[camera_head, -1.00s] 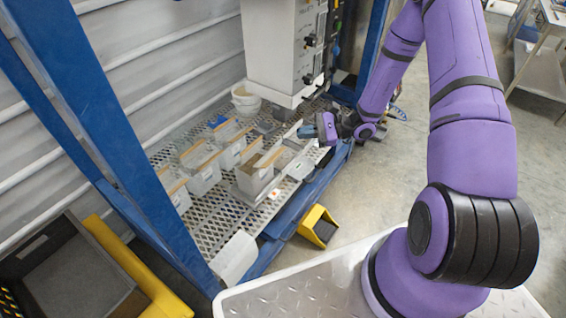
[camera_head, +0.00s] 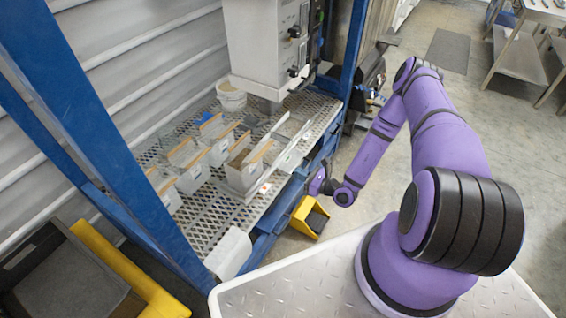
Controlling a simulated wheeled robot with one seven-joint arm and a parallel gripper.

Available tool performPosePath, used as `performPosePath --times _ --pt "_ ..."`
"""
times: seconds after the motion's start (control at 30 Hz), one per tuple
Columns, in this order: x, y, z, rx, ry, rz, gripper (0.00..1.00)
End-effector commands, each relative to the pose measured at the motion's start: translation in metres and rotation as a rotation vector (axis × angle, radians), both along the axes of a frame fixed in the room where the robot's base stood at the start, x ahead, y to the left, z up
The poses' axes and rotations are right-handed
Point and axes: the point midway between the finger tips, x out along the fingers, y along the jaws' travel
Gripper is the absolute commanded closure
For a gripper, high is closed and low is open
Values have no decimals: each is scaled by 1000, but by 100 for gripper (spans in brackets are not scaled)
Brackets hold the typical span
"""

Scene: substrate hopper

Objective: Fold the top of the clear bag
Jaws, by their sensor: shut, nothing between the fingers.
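Several clear or pale bags with tan strips along their tops stand on the perforated metal bench (camera_head: 205,205). The nearest clear bag (camera_head: 243,178) stands upright with an open top and brown material inside, on a flat plate. Which one the task means is hard to tell. My gripper (camera_head: 319,182) is low at the bench's front right edge, right of the bags and apart from them. It is shut and holds nothing visible; its fingertips are small and partly hard to make out against the blue frame.
The grey hopper (camera_head: 265,45) hangs over the back of the bench, with a white bucket (camera_head: 231,97) beside it. Blue posts (camera_head: 95,120) frame the bench. A yellow foot pedal (camera_head: 309,217) sits on the floor. A yellow-edged dark bin (camera_head: 60,285) is at lower left.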

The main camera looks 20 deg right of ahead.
Motion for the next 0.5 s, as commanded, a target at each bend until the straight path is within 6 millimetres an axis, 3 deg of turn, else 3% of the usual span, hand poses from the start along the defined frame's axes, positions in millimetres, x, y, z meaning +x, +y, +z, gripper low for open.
performPosePath --times 0.5 --pt "71 52 -2 -1 -3 4 100"
